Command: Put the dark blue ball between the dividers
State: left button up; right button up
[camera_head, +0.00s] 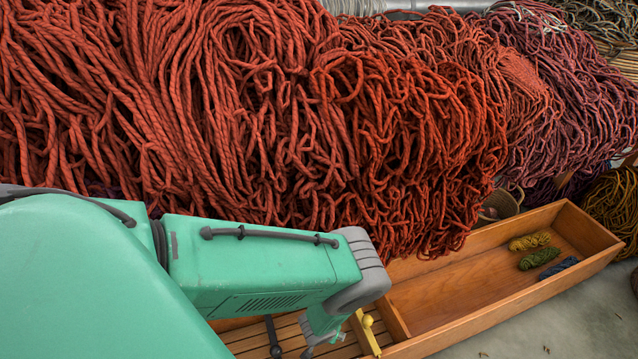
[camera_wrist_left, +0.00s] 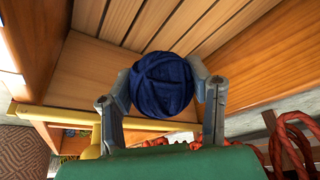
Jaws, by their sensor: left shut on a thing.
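The dark blue ball (camera_wrist_left: 163,88) is wound yarn. It sits between the two grey fingers of my left gripper (camera_wrist_left: 164,80), which is shut on it. In the wrist view the ball appears over a slatted wooden section; whether it touches the slats I cannot tell. In the head view my left gripper (camera_head: 318,340) is mostly hidden by my arm, and the ball is hidden. A wooden divider (camera_head: 396,322) crosses the long wooden box, with a yellow bar (camera_head: 366,332) beside it. The slatted part (camera_head: 250,340) lies left of them. My right gripper is not in view.
The box's right section (camera_head: 440,295) is mostly bare, with small yellow (camera_head: 530,241), green (camera_head: 539,258) and blue (camera_head: 558,268) skeins at its far end. Large hanging red wool (camera_head: 250,100) fills the space behind the box. Grey floor (camera_head: 560,320) is at the lower right.

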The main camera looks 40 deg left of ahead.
pick_arm(q)
jog(key=b, duration=0.3)
send_over(330, 346)
jog(key=f, duration=0.6)
jog(key=shift+s+d+f, duration=0.15)
jog(key=shift+s+f, duration=0.25)
notch_tip(330, 346, down, 4)
jog(key=b, duration=0.2)
jog(key=shift+r+b, duration=0.15)
jog(key=shift+b, duration=0.2)
jog(key=shift+r, duration=0.15)
jog(key=o, duration=1.4)
jog(key=shift+o, duration=0.2)
